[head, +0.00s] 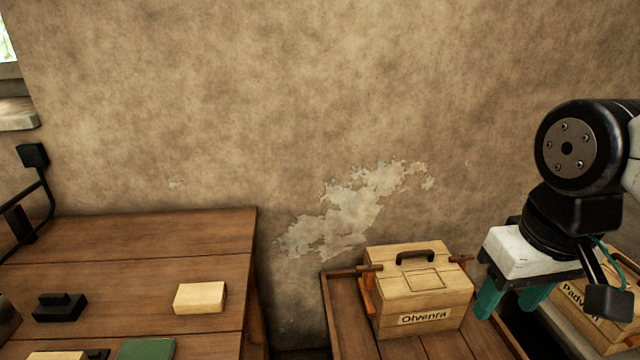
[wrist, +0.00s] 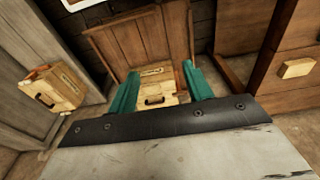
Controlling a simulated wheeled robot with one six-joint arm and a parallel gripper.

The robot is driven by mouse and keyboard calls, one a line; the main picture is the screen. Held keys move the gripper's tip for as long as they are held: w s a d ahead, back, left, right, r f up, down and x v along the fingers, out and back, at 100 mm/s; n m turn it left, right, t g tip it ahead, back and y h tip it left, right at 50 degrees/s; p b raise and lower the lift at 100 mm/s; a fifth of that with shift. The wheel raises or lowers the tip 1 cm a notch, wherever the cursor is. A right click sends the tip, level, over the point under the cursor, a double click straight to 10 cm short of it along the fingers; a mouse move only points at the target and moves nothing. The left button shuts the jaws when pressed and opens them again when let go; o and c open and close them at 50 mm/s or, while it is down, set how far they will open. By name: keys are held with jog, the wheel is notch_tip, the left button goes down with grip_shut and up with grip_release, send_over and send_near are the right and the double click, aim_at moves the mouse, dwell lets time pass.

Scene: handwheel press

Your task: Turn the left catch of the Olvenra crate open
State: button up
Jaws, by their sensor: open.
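The Olvenra crate (head: 424,303) is a pale wooden box with a dark handle on its lid and a name label on its front. What looks like its left catch (head: 352,271) is a brown bar sticking out at the upper left. An orange piece (head: 368,297) runs down the left side below it. A similar bar (head: 461,258) shows at the right. My gripper (head: 511,298) is open and empty, to the right of the crate and apart from it. In the wrist view the crate (wrist: 158,86) shows between the green fingers, farther off; its catches are too small to tell.
The crate stands on a brown wooden stand (head: 398,348). A second crate labelled Padv…, partly hidden (head: 590,318), is at the right by my arm. A wooden table (head: 120,240) at the left bears a pale block (head: 200,298) and dark pieces. A gap separates table and stand.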

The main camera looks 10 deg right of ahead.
jog(key=shift+w+f, duration=0.1)
jog(key=shift+f, duration=0.05)
jog(key=shift+c, duration=0.6)
jog(key=n+g, duration=0.2)
jog(key=n, duration=1.5)
send_over(370, 266)
notch_tip(370, 266, down, 28)
jog(key=shift+a+r, duration=0.1)
jog(key=shift+r, duration=0.05)
jog(key=shift+n+t, duration=0.3)
jog(key=shift+f, duration=0.5)
notch_tip(370, 266, down, 7)
jog(key=shift+r, duration=0.1)
